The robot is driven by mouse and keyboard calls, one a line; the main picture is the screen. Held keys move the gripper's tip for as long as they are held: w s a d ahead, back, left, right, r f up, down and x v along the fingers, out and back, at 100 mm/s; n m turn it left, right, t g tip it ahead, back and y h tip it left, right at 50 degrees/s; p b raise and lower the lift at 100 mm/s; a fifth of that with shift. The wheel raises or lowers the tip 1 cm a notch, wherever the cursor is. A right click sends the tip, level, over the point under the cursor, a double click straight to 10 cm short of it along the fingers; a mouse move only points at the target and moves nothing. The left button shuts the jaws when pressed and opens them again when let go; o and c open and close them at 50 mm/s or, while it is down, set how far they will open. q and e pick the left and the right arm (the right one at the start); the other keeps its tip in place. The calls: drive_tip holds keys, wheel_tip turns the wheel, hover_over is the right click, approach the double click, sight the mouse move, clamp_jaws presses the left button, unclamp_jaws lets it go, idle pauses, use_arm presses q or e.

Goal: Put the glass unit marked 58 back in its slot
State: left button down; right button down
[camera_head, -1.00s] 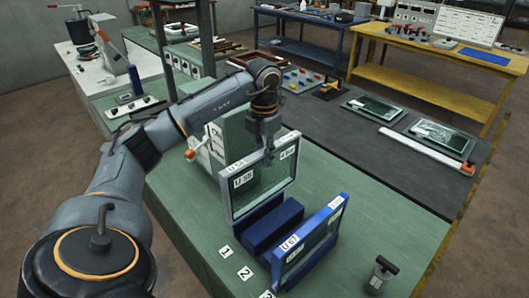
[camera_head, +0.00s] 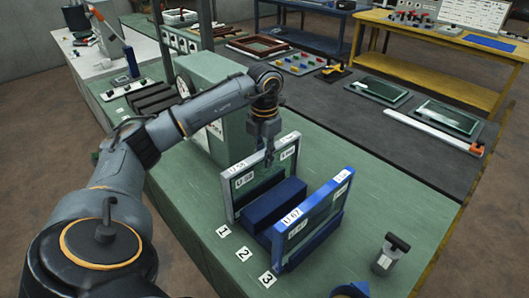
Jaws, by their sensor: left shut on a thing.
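The glass unit marked 58 (camera_head: 244,181) is a grey-framed pane. It stands upright at the left side of the blue rack (camera_head: 262,222), in line with the number 1 label (camera_head: 223,231). My left gripper (camera_head: 268,158) is shut on its top edge. The lower edge is partly hidden, so I cannot tell whether it is fully seated. A blue-framed unit marked 67 (camera_head: 298,228) stands at the rack's right side, by the number 3 label (camera_head: 267,279). The middle position, by the number 2 label (camera_head: 243,254), holds no pane. My right gripper is not in view.
A black-handled tool (camera_head: 390,255) stands on the green bench (camera_head: 345,242) to the right. Glass panes (camera_head: 448,117) and a long white bar (camera_head: 432,132) lie on the dark bench beyond.

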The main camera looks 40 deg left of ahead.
use_arm(q)
drive_tip(key=shift+f, duration=0.5)
idle(0.7)
drive_tip(key=c, duration=1.1)
unclamp_jaws()
drive_tip(key=shift+s+f, duration=0.1)
drive_tip(key=shift+f, duration=0.05)
wheel_tip(320, 180, up, 12)
drive_tip(key=shift+r, duration=0.1)
